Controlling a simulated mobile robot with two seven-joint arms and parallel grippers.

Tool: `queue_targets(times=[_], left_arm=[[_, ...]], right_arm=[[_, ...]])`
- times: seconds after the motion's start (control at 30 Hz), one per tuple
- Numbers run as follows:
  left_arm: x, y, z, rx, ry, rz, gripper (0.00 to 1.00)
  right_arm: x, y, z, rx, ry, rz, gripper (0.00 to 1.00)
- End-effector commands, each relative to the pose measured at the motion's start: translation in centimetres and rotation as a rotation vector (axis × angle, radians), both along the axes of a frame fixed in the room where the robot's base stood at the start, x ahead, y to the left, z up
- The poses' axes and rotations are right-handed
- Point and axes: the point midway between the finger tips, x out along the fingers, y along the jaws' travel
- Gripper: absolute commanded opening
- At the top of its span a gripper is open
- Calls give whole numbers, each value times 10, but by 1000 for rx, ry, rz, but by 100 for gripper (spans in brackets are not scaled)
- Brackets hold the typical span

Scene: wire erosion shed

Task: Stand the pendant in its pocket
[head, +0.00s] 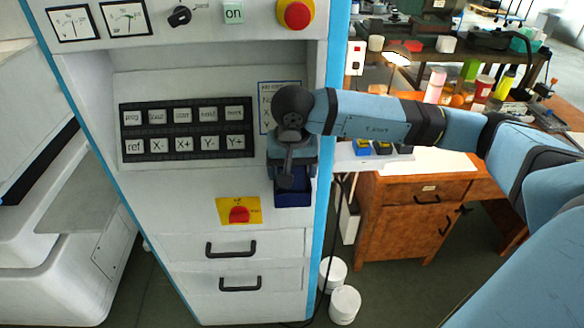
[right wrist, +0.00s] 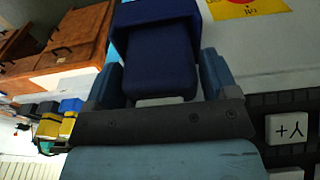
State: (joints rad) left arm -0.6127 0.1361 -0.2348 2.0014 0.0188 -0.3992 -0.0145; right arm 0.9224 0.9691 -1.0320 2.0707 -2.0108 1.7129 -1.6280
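A dark blue pocket (head: 294,198) is fixed to the machine's white front, low at the right edge, beside the yellow panel. It also shows in the right wrist view (right wrist: 155,22). My right gripper (head: 286,182) is in front of and above the pocket and hides part of it. My left gripper is out of view.
Small blue-and-yellow (head: 363,147) and black-and-yellow (head: 382,147) items stand on a pale shelf right of the machine. A wooden cabinet (head: 405,215) is behind it. White tubs (head: 344,304) stand on the floor.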

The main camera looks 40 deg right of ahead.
Motion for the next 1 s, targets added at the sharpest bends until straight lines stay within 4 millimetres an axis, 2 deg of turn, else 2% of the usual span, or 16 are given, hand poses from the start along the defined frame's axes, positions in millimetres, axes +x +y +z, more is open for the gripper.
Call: queue_targets(times=[0.37, 0.47, 0.8, 0.9, 1.0], left_arm=[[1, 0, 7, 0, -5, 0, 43], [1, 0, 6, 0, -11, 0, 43], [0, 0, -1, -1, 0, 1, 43], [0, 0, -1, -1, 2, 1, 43], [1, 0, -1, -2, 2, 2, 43]], right_arm=[[0, 0, 4, 0, 0, 0, 91], [0, 1, 12, 1, -3, 0, 91], [-6, 4, 68, 1, -3, 0, 91], [-8, 7, 74, 10, 2, 1, 91], [-13, 24, 65, 84, 37, -7, 91]])
